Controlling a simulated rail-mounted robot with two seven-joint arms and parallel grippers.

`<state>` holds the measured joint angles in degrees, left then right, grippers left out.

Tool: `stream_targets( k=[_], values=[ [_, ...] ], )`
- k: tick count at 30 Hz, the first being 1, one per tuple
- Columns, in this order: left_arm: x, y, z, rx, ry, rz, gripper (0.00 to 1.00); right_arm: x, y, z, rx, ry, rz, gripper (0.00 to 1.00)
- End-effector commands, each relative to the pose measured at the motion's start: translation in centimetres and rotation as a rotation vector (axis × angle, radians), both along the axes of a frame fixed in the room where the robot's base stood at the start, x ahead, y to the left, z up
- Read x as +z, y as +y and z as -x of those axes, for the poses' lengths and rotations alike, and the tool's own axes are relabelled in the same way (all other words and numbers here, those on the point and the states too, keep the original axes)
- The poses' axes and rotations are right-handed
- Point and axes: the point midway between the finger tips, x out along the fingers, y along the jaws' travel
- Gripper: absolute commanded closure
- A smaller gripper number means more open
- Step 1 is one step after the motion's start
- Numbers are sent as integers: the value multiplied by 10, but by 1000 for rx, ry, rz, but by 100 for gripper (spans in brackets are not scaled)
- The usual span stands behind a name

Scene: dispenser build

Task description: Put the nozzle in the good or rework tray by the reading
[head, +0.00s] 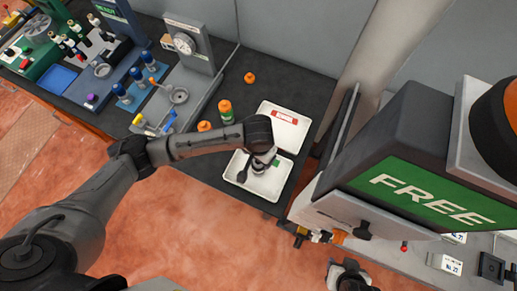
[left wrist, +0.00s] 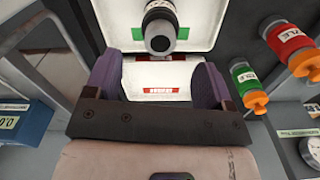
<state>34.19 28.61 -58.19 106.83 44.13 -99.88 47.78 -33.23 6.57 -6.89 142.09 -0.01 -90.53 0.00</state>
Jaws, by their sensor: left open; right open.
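A tray with a green label (head: 268,187) lies at the front right of the dark bench in the head view. A tray with a red label (head: 282,137) lies behind it. My left gripper (head: 260,166) is over the green-labelled tray; in the left wrist view its two purple fingers (left wrist: 160,80) are apart with nothing between them. A dark cylinder with a pale band, likely the nozzle (left wrist: 160,30), shows over the green-labelled tray there; I cannot tell its exact contact. My right gripper (head: 347,274) is low at the right, open, away from the trays.
Orange-capped bottles (head: 225,111) stand left of the trays. A dial gauge (head: 185,43) stands on a grey fixture behind. Blue-capped bottles (head: 149,62) and other stations fill the left. A large box with a green FREE sign (head: 430,197) stands close at the right.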

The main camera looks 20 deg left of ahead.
Motion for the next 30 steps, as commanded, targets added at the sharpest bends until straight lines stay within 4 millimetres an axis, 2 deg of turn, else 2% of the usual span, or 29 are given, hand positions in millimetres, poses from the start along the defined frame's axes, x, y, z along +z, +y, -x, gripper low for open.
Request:
stream_targets(
  k=[3,9,20,23,27,30],
  values=[
    [17,0,-1,0,-3,2,24,2,0,0,0,0,0,54],
    [31,0,0,0,-1,1,24,2,-1,0,3,0,4,54],
    [32,-3,3,-9,-2,14,24,2,-3,0,6,0,9,54],
    [27,-13,15,-38,-14,60,24,2,-3,0,5,0,9,54],
    [17,-32,44,-89,-62,174,24,2,-2,0,4,0,7,54],
    [13,-36,66,-104,-120,249,24,2,-1,0,3,-1,5,54]
  ],
)
